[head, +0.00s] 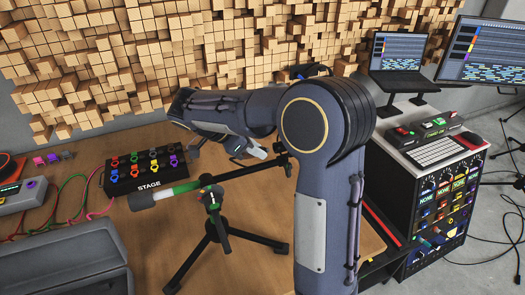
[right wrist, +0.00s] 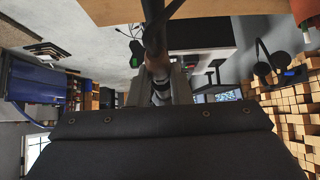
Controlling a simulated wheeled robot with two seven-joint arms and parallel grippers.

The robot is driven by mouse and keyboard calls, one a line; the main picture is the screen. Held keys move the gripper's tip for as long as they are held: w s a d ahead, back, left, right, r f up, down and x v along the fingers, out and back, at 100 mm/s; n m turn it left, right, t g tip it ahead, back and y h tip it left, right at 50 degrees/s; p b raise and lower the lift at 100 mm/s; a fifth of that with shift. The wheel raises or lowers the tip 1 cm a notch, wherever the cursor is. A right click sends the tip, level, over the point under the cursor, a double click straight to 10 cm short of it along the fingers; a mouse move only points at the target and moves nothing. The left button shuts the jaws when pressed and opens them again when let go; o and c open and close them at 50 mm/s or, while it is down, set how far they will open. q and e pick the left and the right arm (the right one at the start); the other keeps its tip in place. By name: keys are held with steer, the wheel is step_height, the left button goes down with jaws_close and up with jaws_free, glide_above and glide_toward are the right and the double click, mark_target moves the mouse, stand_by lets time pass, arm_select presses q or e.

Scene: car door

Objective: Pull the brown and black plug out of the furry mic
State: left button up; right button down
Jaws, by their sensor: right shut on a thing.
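My right gripper (head: 266,151) is at the rear end of the boom-like mic assembly in the head view. In the right wrist view my right gripper (right wrist: 161,88) is shut on a brown and black piece, which looks like the plug (right wrist: 157,64). A black cable or rod runs up from it. I cannot make out fur, nor whether the plug is still seated. My arm hides part of this area. My left gripper is not in view.
The black STAGE box (head: 145,172) with coloured knobs stands on the wooden table, left of the tripod. A grey case (head: 75,262) is at the front left. A rack (head: 425,200) with a keyboard and laptop stands right. Wooden blocks cover the back wall.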

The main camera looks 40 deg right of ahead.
steer(key=shift+w+a, duration=0.25)
steer(key=shift+a, duration=0.6)
steer(key=shift+w+a, duration=0.25)
steer(key=shift+a, duration=0.6)
